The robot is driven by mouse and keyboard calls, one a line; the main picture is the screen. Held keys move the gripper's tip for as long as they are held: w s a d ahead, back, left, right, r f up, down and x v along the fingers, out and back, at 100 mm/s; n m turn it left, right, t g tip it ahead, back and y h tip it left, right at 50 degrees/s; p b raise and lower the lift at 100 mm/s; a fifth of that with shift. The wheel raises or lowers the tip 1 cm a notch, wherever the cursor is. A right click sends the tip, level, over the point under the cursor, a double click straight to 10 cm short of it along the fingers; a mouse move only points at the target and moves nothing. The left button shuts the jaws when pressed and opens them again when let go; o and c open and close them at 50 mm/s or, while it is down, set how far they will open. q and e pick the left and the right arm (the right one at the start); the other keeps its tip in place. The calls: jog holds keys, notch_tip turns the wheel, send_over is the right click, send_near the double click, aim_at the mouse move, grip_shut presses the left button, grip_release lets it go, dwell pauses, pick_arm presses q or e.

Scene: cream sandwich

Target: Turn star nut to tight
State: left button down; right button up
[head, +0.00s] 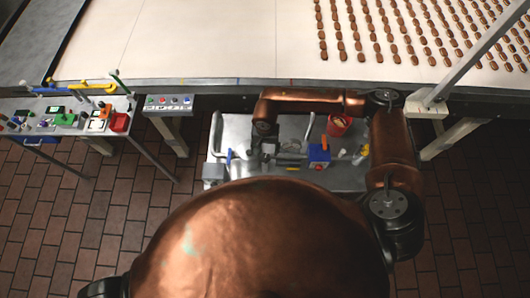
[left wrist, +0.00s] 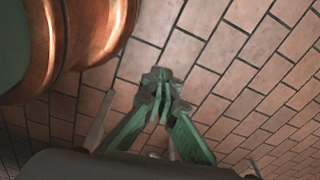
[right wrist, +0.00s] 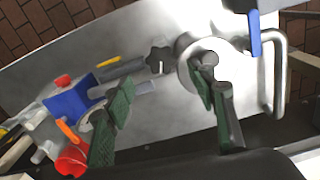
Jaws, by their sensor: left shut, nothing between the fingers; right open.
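The star nut (right wrist: 158,57) is a small dark star-shaped knob on the grey metal table (right wrist: 120,50), next to a grey cylinder and left of a round white plate (right wrist: 188,52). My right gripper (right wrist: 165,76) is open, and in the right wrist view the star nut shows just beyond the gap between its green-padded fingers. One finger overlaps the white plate in the picture. I cannot tell the height between them. In the head view the right gripper (head: 268,152) is small over the table, and the star nut cannot be made out. My left gripper (left wrist: 163,88) is shut and empty above the brick floor.
A blue block (right wrist: 70,103) with a red knob and a red cup (right wrist: 72,158) stand on the table. A bent metal handle (right wrist: 281,70) and a blue lever (right wrist: 254,32) are at the right. A conveyor (head: 200,40) with rows of brown pieces lies behind; a cluttered side table (head: 85,128) is left.

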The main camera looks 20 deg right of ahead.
aim_at(265, 158)
notch_tip(265, 158, down, 4)
jog(key=shift+a+r+p, duration=0.1)
jog(key=shift+p, duration=0.5)
jog(key=shift+f, duration=0.85)
pick_arm(q)
jog(key=shift+w+r, duration=0.3)
jog(key=shift+r, duration=0.2)
jog(key=shift+w+r, duration=0.25)
jog(key=shift+r, duration=0.25)
pick_arm(e)
jog(key=shift+c, duration=0.2)
jog(key=c, duration=1.1)
pick_arm(q)
jog(key=shift+s, duration=0.25)
jog(key=shift+f, duration=0.15)
